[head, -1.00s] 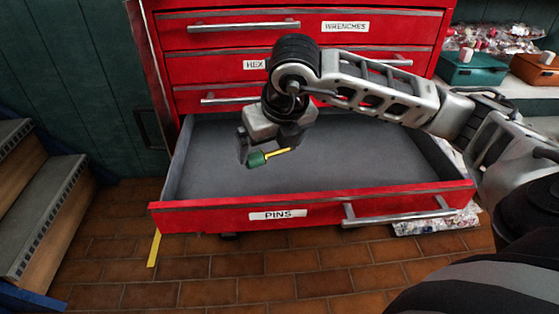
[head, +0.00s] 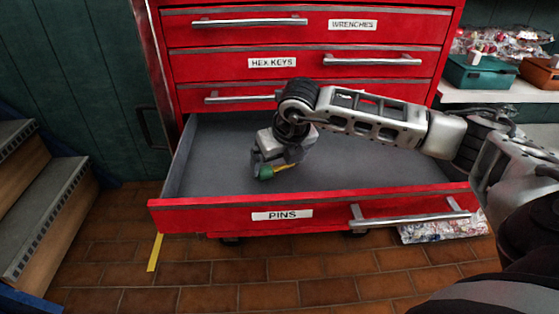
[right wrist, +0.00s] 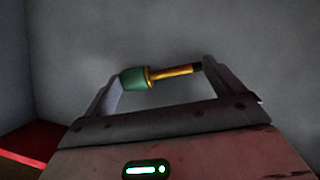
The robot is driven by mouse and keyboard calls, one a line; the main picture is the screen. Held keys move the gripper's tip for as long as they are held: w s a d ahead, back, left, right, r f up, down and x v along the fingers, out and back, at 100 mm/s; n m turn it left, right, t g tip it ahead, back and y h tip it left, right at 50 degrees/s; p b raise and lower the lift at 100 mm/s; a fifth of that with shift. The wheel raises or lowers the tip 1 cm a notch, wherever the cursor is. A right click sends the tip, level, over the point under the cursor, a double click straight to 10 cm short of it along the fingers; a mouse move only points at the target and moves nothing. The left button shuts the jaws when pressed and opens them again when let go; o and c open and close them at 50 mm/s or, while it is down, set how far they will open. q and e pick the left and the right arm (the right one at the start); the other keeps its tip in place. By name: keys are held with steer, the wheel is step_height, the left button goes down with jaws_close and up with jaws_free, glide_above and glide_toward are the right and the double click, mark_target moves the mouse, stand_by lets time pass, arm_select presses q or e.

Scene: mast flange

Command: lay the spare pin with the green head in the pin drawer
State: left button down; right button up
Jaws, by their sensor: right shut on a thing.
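The spare pin (head: 267,172) has a green head and a yellow shank. It is in my right gripper (head: 270,171), which is shut on it inside the open pin drawer (head: 390,172), towards its left part. In the right wrist view the pin (right wrist: 158,76) lies crosswise between the fingers (right wrist: 160,88), green head to the left and dark tip to the right. The grey drawer floor looks empty. I cannot tell whether the pin touches the floor. My left gripper is not in view.
The red drawer front (head: 332,215) carries a PINS label and a handle. Shut drawers (head: 300,40) rise behind it. Steps (head: 40,200) stand at the left. A shelf with a teal box (head: 482,72) is at the right. The drawer's right part is clear under my arm.

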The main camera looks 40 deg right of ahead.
steer(key=shift+f, duration=0.15)
steer(key=o, duration=0.7)
steer(key=shift+c, duration=0.2)
steer(key=shift+r, duration=0.35)
steer(key=shift+s+r, duration=0.15)
steer(key=shift+r, duration=0.2)
arm_select(q)
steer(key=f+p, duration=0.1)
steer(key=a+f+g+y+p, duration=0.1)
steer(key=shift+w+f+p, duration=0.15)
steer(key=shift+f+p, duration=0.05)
steer(key=shift+p, duration=0.2)
arm_select(e)
steer(key=v, duration=1.1)
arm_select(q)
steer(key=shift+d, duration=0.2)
